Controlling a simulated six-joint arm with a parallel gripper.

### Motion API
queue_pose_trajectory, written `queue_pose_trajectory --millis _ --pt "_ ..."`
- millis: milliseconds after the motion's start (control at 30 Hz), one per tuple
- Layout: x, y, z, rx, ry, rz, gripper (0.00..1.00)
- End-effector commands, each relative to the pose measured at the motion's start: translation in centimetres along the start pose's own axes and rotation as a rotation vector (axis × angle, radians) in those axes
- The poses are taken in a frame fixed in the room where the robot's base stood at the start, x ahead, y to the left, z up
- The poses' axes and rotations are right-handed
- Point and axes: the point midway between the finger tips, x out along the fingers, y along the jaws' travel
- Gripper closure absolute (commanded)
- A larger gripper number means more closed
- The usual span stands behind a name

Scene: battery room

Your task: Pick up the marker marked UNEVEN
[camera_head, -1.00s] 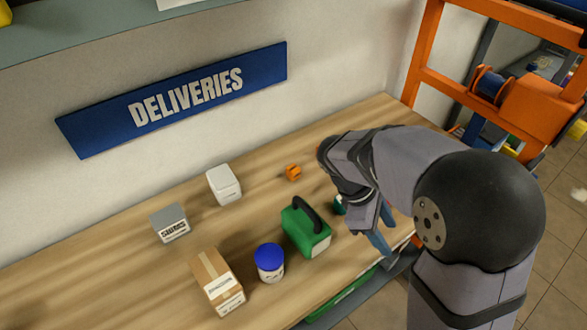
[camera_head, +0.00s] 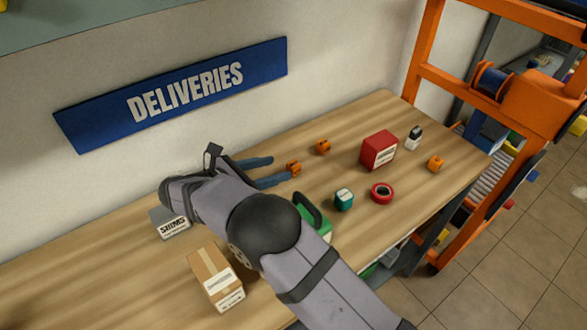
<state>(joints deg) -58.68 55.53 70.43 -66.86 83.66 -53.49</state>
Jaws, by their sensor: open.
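No label reading UNEVEN can be read in the view. Three small orange pieces, which may be markers, lie on the wooden bench: one (camera_head: 293,168) near its middle, one (camera_head: 322,147) a little farther right and back, and one (camera_head: 436,163) near the right end. My gripper (camera_head: 281,168) is open, its two blue fingers low over the bench and pointing right. The nearest orange piece is at the fingertips; I cannot tell whether it is between them or just beyond. Nothing is seen held.
Right of my gripper are a red box (camera_head: 378,149), a small dark-topped bottle (camera_head: 414,138), a teal piece (camera_head: 344,199) and a red ring (camera_head: 382,193). My arm partly covers a green case (camera_head: 316,222) and grey SHIMS box (camera_head: 170,224). A cardboard box (camera_head: 215,279) stands in front.

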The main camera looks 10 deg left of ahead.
Motion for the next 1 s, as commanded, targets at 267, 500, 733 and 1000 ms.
queue_pose_trajectory --millis 267,500,733,1000 --pt "1.1 -0.1 0.0 -0.001 0.001 -0.002 0.53" --pt "3.4 -0.2 0.2 -0.001 0.001 -0.006 0.53" --pt "6.3 -0.2 0.1 -0.002 0.002 -0.005 0.53" --pt "7.2 -0.1 0.0 -0.001 0.001 -0.002 0.53"
